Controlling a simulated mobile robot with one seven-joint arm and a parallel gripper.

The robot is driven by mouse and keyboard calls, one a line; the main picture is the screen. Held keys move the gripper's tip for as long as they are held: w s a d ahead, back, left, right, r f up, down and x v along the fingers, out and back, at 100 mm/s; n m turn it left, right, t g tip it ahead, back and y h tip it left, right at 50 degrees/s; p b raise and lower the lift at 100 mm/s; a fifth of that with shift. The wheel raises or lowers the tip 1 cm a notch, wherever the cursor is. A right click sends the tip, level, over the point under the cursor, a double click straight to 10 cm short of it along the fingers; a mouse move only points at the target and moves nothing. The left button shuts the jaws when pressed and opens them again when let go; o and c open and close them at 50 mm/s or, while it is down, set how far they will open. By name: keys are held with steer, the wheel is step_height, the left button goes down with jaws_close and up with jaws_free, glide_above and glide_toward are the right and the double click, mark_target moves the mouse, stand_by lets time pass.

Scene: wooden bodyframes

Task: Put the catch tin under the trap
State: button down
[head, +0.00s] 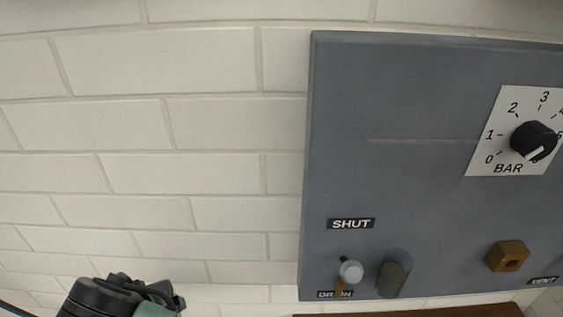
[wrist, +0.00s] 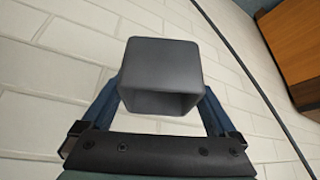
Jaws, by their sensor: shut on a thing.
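In the wrist view, a dark grey square tin (wrist: 160,62) sits between the two blue fingers of my gripper (wrist: 163,92), which is shut on it. The tin's hollow side shows toward the camera. In the head view, a short dark grey rounded cylinder (head: 394,276) sticks out low on the blue-grey panel (head: 400,190); it may be the trap, but I cannot tell for sure.
Beside the cylinder is a small lever with a pale round knob (head: 351,271), near a DRAIN label. A brass block (head: 508,256) and a BAR dial (head: 533,140) are further right. A brown edge (head: 420,311) lies below the panel. The wrist view shows a wooden box-like thing (wrist: 295,45).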

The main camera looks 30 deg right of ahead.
steer(key=shift+s+d+r+m+p, duration=0.4)
steer(key=shift+d+r+m, duration=0.1)
steer(key=shift+d+r, duration=0.3)
steer(key=s+d+f+m+h+p, duration=0.1)
steer(key=s+d+f+p, duration=0.3)
steer(key=s, duration=0.6)
steer(key=s+d+f+m+g+h, duration=0.1)
steer(key=s+d+f+m, duration=0.1)
steer(key=s+d, duration=0.5)
steer(key=s+d+f+m+p, duration=0.1)
steer(key=s+d+f+p, duration=0.15)
steer(key=s, duration=0.95)
steer(key=w+d+p, duration=0.1)
steer(key=w+d, duration=0.2)
steer(key=w, duration=0.2)
steer(key=w+d+f+p, duration=0.1)
steer(key=w+d, duration=0.3)
steer(key=w, duration=0.2)
steer(key=w+d+f+p, duration=0.1)
steer(key=w+d+p, duration=0.1)
steer(key=w, duration=0.3)
steer(key=shift+w+d, duration=0.25)
steer(key=shift+d, duration=0.55)
steer(key=shift+f, duration=2)
steer(key=shift+w+d+f+p, duration=0.1)
steer(key=shift+w+f+p, duration=0.1)
steer(key=shift+f+p, duration=0.2)
steer(key=shift+f, duration=0.1)
